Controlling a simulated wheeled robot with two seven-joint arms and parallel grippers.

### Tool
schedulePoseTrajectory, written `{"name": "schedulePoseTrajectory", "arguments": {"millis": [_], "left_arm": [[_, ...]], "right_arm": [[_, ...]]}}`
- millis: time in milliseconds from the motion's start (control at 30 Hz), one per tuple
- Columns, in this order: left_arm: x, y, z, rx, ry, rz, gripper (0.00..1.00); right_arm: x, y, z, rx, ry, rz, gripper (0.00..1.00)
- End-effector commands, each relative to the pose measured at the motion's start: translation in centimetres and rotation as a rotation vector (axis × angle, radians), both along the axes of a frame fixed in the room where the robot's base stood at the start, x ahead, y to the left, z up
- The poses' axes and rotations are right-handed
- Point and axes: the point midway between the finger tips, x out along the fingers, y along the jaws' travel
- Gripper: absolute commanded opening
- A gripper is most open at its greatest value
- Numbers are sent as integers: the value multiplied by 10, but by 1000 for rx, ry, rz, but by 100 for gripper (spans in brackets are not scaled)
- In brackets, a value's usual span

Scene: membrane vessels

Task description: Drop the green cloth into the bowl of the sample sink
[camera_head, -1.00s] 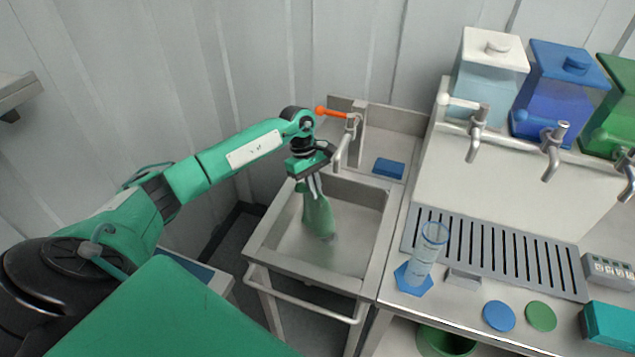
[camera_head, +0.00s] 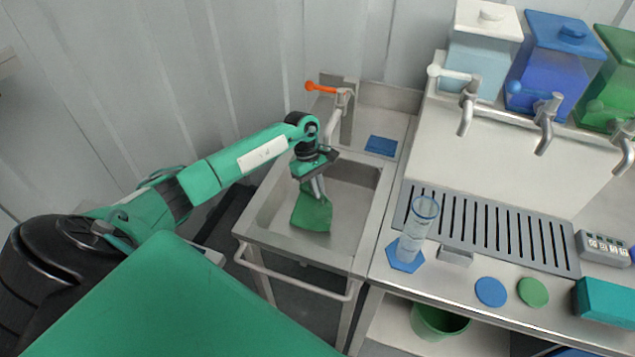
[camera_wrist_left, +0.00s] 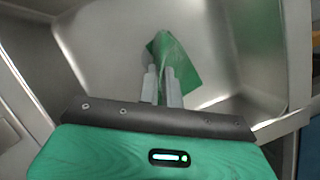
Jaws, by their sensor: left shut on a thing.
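The green cloth (camera_head: 311,211) hangs from my left gripper (camera_head: 317,188), inside the walls of the sample sink (camera_head: 345,213). My left gripper is shut on the upper part of the cloth and points down into the bowl. In the left wrist view, the cloth (camera_wrist_left: 176,60) spreads out beyond the fingers (camera_wrist_left: 161,88) over the metal bowl (camera_wrist_left: 110,35). I cannot tell whether its lower edge touches the bowl's floor. My right gripper is not in view.
The sink's tap with an orange lever (camera_head: 321,88) stands at the back, close behind my gripper. A blue sponge-like block (camera_head: 381,146) lies on the sink's back ledge. To the right, a counter holds a clear cylinder (camera_head: 418,228) and a slotted drain (camera_head: 490,230).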

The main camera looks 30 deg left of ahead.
Motion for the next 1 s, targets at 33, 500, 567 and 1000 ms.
{"name": "schedulePoseTrajectory", "arguments": {"millis": [33, 500, 567, 1000], "left_arm": [[0, 0, -3, -1, 1, 1, 0], [0, 0, -4, 1, -1, 0, 31], [0, 0, -4, 1, -1, 0, 31], [0, 0, -4, 1, -1, 0, 63]], "right_arm": [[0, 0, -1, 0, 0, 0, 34], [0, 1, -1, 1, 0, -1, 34], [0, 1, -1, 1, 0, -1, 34], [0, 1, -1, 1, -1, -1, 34]]}}
